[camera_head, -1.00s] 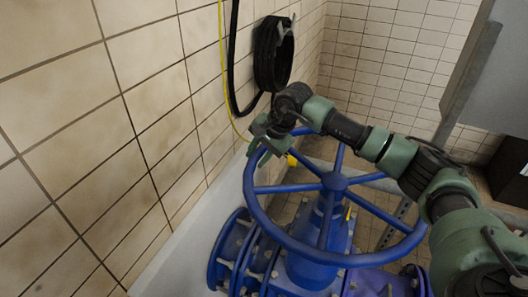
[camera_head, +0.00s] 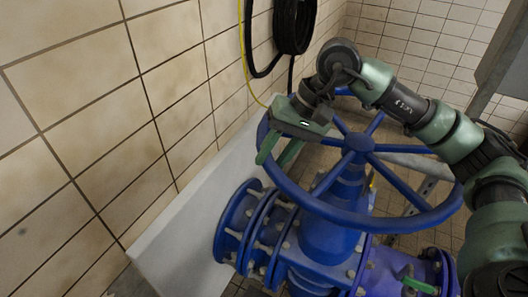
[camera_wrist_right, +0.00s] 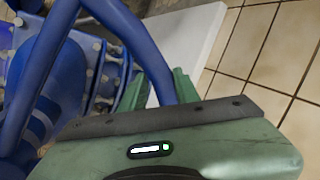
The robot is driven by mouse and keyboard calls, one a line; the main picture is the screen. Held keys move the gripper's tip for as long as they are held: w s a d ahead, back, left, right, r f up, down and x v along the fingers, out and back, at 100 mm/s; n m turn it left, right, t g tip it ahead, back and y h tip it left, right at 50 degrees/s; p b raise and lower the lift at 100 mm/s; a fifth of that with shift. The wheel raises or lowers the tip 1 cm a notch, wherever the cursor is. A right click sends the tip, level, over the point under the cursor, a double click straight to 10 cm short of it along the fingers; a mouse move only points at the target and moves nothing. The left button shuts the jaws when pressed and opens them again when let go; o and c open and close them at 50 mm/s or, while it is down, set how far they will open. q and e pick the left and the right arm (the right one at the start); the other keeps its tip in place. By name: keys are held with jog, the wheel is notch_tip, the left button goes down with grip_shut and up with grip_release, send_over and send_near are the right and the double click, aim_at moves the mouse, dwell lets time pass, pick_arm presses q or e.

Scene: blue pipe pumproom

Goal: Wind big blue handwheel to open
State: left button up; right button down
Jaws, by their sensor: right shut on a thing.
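The big blue handwheel (camera_head: 398,219) lies roughly flat on top of a blue valve, with its hub and spokes in the middle of the head view. My right gripper (camera_head: 277,152) is at the left part of the rim. Its green fingers are on either side of the rim and shut on it. In the right wrist view the blue rim (camera_wrist_right: 140,48) runs down between the two fingers (camera_wrist_right: 158,90). The exact contact is partly hidden by the gripper body. My left gripper is in neither view.
A tiled wall (camera_head: 75,75) stands close on the left, with a black coiled hose (camera_head: 294,27) hung on it. A white ledge (camera_head: 190,232) runs along its foot. Blue flanged pipework (camera_head: 243,225) lies under the wheel. A grey metal panel (camera_head: 509,62) is at the upper right.

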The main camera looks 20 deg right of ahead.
jog(key=shift+s+a+r+n, duration=0.15)
jog(key=shift+s+r+n, duration=0.2)
jog(key=shift+s, duration=0.2)
jog(key=shift+r, duration=0.1)
jog(key=c, duration=1.1)
grip_release()
jog(key=shift+s, duration=0.1)
jog(key=shift+c, duration=0.2)
jog(key=shift+s+a, duration=0.1)
jog(key=shift+s, duration=0.1)
jog(key=shift+b, duration=0.3)
jog(key=shift+d+r, duration=0.25)
jog(key=shift+r, duration=0.05)
jog(key=v, duration=0.7)
jog(key=shift+b, duration=0.45)
